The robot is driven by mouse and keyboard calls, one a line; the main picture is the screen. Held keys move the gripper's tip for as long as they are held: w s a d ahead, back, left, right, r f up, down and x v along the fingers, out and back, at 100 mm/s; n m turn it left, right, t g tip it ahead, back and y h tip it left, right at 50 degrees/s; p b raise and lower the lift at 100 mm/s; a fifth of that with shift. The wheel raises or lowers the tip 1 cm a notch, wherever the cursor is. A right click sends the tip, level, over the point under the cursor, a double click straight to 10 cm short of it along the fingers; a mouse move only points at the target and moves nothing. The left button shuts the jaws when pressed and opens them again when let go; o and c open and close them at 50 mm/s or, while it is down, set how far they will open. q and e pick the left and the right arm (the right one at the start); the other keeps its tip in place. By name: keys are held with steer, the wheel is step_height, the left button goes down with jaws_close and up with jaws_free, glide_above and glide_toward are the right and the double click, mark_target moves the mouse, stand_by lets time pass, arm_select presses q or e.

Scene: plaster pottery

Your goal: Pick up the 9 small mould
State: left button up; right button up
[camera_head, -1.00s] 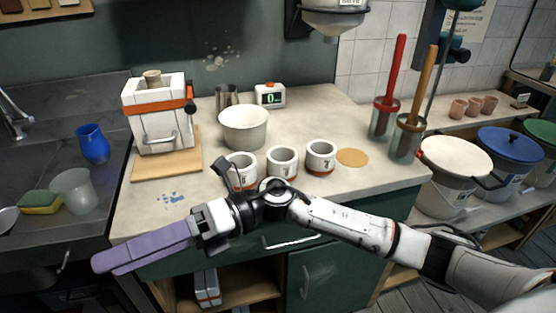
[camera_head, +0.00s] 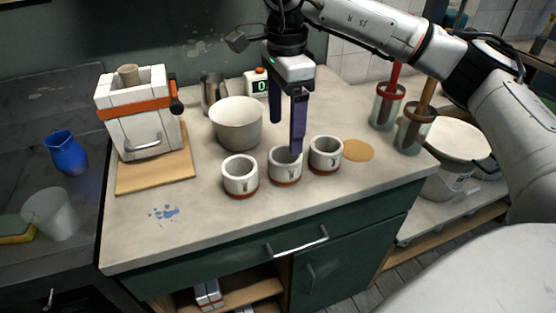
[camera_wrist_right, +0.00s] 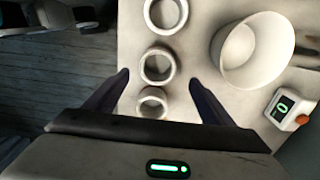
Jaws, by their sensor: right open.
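Three small white moulds with reddish-brown bases stand in a row on the worktop: a left one (camera_head: 240,178), a middle one (camera_head: 285,170) and a right one (camera_head: 324,156). Their printed marks are too small to read surely, so I cannot tell which is the 9. My right gripper (camera_head: 286,138) is open, pointing down above the middle mould, with one finger in front of its rim. In the right wrist view the middle mould's rim (camera_wrist_right: 144,66) lies between the spread fingertips (camera_wrist_right: 160,77). Nothing is held. My left gripper is out of view.
A white bowl (camera_head: 236,128) stands close behind the moulds, with a metal jug (camera_head: 213,93) and a scale display (camera_head: 257,84) further back. A clamped block mould (camera_head: 139,126) on a board is at the left.

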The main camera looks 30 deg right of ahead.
mark_target(285, 156)
steer(key=shift+s+a+f+p, duration=0.1)
steer(key=shift+f+p, duration=0.15)
steer(key=shift+f, duration=1.85)
steer(key=shift+s+f+p, duration=0.1)
steer(key=shift+f+p, duration=0.15)
steer(key=shift+f, duration=1.8)
steer(key=c, duration=1.3)
